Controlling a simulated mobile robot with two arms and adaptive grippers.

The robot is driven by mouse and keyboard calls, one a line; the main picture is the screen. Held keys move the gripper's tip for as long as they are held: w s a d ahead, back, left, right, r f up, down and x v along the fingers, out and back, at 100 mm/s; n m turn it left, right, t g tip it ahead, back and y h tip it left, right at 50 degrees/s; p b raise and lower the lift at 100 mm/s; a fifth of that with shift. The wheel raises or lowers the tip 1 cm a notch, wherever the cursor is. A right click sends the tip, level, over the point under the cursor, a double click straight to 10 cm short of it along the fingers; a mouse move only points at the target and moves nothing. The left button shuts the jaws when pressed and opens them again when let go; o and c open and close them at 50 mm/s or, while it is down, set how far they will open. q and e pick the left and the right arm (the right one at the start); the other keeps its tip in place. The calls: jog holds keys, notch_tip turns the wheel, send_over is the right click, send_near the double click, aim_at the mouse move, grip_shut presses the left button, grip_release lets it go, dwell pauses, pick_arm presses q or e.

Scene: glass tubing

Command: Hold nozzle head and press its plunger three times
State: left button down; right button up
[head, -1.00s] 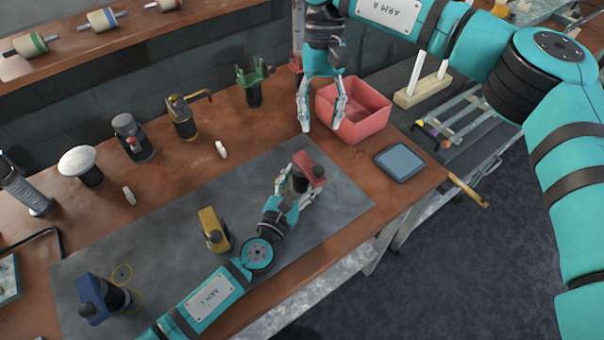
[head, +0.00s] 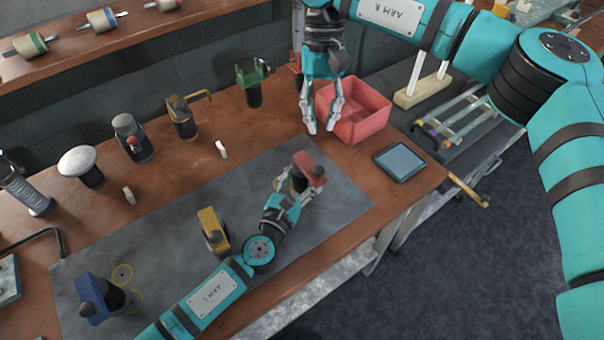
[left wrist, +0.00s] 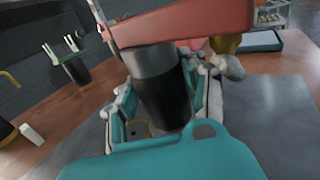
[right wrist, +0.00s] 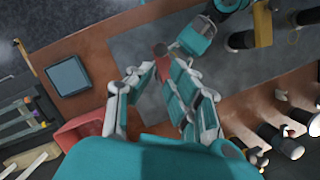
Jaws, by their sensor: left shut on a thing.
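The nozzle head (head: 307,164) has a red top on a dark cylindrical body and stands over the right part of the grey mat. My left gripper (head: 292,187) is shut around its body. The left wrist view shows the black and grey body (left wrist: 162,90) upright between the fingers, under the red top (left wrist: 185,25). A dark round knob (head: 318,171) shows on the red top; I cannot tell whether it is the plunger. My right gripper (head: 321,128) is open and empty, pointing down above the bench, behind the nozzle head. In the right wrist view the red top (right wrist: 161,77) shows beyond its fingers.
A red bin (head: 372,128) stands close beside my right gripper, with a tablet (head: 399,162) near the bench edge. A yellow-topped device (head: 209,222) and a blue-topped one (head: 92,295) stand on the grey mat (head: 170,235). Several tools line the back, including a green-pronged holder (head: 253,90).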

aim_at(318, 168)
jog(key=shift+s+t, duration=0.3)
jog(key=shift+s, duration=0.1)
jog(key=shift+c, duration=1)
jog(key=shift+s+d+t, duration=0.1)
jog(key=shift+s+t, duration=0.25)
jog(key=shift+t, duration=0.05)
grip_shut()
jog(key=shift+s+f+n+t, duration=0.2)
jog(key=shift+s+f+t, duration=0.15)
jog(key=shift+f, duration=0.65)
jog(key=shift+s+f+n+t, duration=0.2)
jog(key=shift+s+f+t, duration=0.2)
jog(key=shift+f, duration=0.65)
jog(key=shift+s+f+n+t, duration=0.2)
jog(key=shift+s+f+t, duration=0.15)
jog(key=shift+f, duration=0.65)
jog(key=shift+f, duration=0.1)
jog(key=shift+f, duration=1.5)
jog(key=shift+r, duration=0.85)
jog(key=shift+f, duration=0.1)
